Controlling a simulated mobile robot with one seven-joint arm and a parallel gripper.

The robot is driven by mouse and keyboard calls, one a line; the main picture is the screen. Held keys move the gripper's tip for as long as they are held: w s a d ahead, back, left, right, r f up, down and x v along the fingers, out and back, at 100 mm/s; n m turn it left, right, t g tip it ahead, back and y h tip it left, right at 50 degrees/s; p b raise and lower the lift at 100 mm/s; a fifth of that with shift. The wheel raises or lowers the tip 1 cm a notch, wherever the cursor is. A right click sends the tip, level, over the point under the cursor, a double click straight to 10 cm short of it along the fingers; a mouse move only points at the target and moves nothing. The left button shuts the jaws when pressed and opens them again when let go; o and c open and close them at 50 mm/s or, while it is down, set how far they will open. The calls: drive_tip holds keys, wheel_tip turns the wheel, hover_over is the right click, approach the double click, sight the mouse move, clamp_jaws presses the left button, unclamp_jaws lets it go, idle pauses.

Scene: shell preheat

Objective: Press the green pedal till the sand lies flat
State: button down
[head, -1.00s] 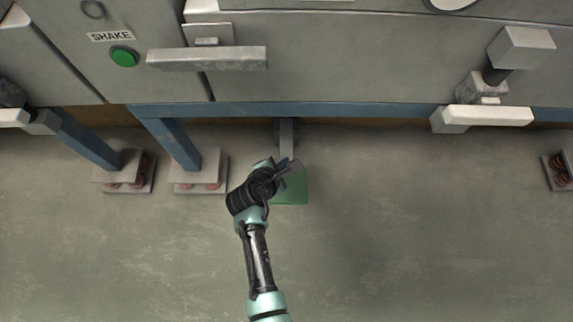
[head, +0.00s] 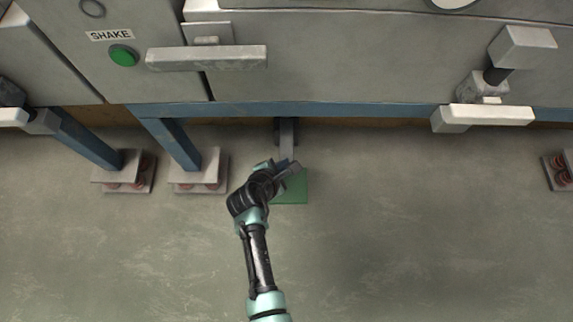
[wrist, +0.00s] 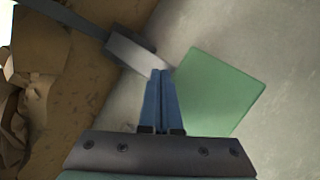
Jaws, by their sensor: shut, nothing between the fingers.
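The green pedal (head: 293,190) is a flat square plate near the floor, at the end of a grey lever (head: 287,136) that comes out from under the machine. My gripper (head: 296,167) is over the pedal's machine-side edge and hides part of it. In the wrist view the blue fingers (wrist: 160,74) are together and empty, beside the left edge of the pedal (wrist: 218,92) and by the end of the lever (wrist: 130,52). I cannot tell whether the fingertips touch the pedal. No sand surface can be made out for sure.
The grey machine (head: 330,60) with a green button (head: 123,55) under a SHAKE label stands on blue legs (head: 172,143) with spring feet (head: 198,185). A pale handle bar (head: 210,58) juts out above. The floor (head: 430,230) to the right is clear.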

drive_tip(key=shift+s+f+b, duration=0.15)
drive_tip(key=shift+f+b, duration=1.15)
drive_tip(key=shift+f, duration=0.55)
idle(1.2)
drive_tip(key=shift+s+f+b, duration=0.25)
drive_tip(key=shift+f+b, duration=0.3)
drive_tip(key=shift+f, duration=0.45)
idle(0.5)
drive_tip(key=shift+r, duration=0.15)
wheel_tip(320, 180, up, 5)
drive_tip(key=p, duration=0.5)
drive_tip(key=shift+r+p, duration=0.1)
drive_tip(key=shift+p, duration=0.3)
drive_tip(key=shift+w+r, duration=0.2)
drive_tip(key=shift+r, duration=0.15)
drive_tip(key=shift+r+p, duration=0.1)
drive_tip(key=shift+p, duration=0.2)
drive_tip(key=r+p, duration=0.5)
drive_tip(key=shift+w, duration=0.25)
idle(0.8)
